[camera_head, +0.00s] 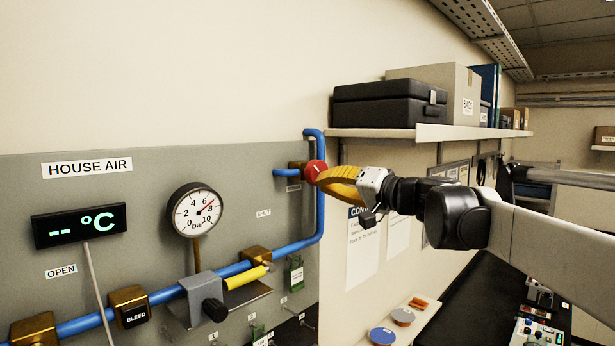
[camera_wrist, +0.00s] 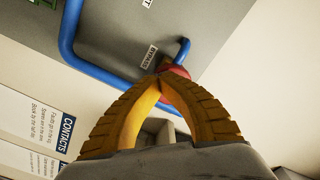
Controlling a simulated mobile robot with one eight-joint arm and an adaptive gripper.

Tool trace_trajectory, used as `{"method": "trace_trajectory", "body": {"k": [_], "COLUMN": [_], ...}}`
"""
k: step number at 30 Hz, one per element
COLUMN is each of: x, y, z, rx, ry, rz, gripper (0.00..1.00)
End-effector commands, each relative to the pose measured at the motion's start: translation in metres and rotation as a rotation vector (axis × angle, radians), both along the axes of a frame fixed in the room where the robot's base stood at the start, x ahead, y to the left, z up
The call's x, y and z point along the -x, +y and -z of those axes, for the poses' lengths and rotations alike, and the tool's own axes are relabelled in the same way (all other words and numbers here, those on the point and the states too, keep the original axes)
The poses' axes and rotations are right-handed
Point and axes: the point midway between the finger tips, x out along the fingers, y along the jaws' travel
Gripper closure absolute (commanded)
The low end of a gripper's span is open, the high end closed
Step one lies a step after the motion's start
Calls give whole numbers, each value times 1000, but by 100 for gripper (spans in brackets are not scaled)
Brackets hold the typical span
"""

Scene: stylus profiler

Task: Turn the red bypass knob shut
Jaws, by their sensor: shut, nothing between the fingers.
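The blue pipe (camera_head: 320,215) bends down beside the knob. A shelf (camera_head: 430,133) with black cases (camera_head: 385,103) and boxes hangs above my arm. A gauge (camera_head: 195,210), a display (camera_head: 80,226) and a yellow-handled valve (camera_head: 246,278) are on the panel to the left. A dark bench (camera_head: 470,300) lies below.

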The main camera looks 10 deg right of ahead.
Motion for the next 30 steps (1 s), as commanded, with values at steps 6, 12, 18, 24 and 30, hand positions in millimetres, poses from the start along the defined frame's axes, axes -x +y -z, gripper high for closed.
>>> {"method": "trace_trajectory", "body": {"k": [6, 12, 18, 24, 30], "x": [-2, -2, -4, -6, -7], "y": [-3, -3, -6, -9, -9], "z": [0, 0, -2, -4, -4], "rx": [165, 168, 296, 490, 509], "ry": [-120, -122, -215, -356, -369], "rz": [0, 0, 0, 1, 1], "gripper": [100, 100, 100, 100, 100]}}
